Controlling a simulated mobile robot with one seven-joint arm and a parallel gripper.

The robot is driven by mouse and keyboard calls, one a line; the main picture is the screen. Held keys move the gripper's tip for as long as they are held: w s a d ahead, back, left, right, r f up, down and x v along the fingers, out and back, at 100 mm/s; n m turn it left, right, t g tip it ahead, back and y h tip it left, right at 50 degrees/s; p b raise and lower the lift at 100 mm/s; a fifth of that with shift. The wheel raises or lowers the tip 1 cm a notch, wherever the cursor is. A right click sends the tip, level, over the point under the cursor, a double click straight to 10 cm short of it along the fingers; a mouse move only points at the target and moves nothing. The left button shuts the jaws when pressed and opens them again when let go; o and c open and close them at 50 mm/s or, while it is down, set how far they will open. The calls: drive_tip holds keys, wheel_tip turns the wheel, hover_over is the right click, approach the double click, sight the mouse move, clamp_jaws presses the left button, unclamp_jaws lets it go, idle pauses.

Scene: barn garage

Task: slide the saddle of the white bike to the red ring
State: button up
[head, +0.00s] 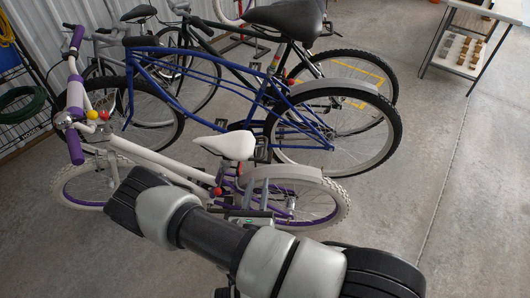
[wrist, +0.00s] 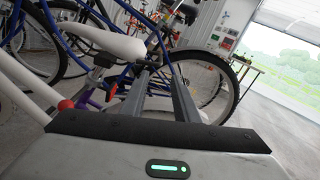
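The white bike stands at lower left in the head view, with a white frame (head: 150,155) and purple grips. Its white saddle (head: 232,146) sits above the rear part of the frame; it also shows at upper left in the wrist view (wrist: 95,38). A small red part (head: 239,168) is just under the saddle, perhaps the red ring. A rounder red piece (head: 217,191) is lower on the frame, and shows in the wrist view (wrist: 66,104). My gripper (head: 257,185) is behind and below the saddle, apart from it. Its two fingers (wrist: 158,75) are parted with nothing between them.
A blue bike (head: 180,62) with a dark saddle (head: 290,18) stands close behind the white one. The white bike's rear wheel (head: 325,205) is beside my gripper. A table (head: 487,12) is at upper right. The concrete floor (head: 440,160) at right is clear.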

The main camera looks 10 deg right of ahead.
sight(265, 150)
drive_tip(key=b+x, duration=0.1)
drive_tip(key=x, duration=1.4)
drive_tip(key=shift+w+d+b, duration=0.1)
drive_tip(key=shift+w+b, duration=0.05)
drive_tip(key=shift+b, duration=0.2)
drive_tip(key=shift+c, duration=0.3)
clamp_jaws()
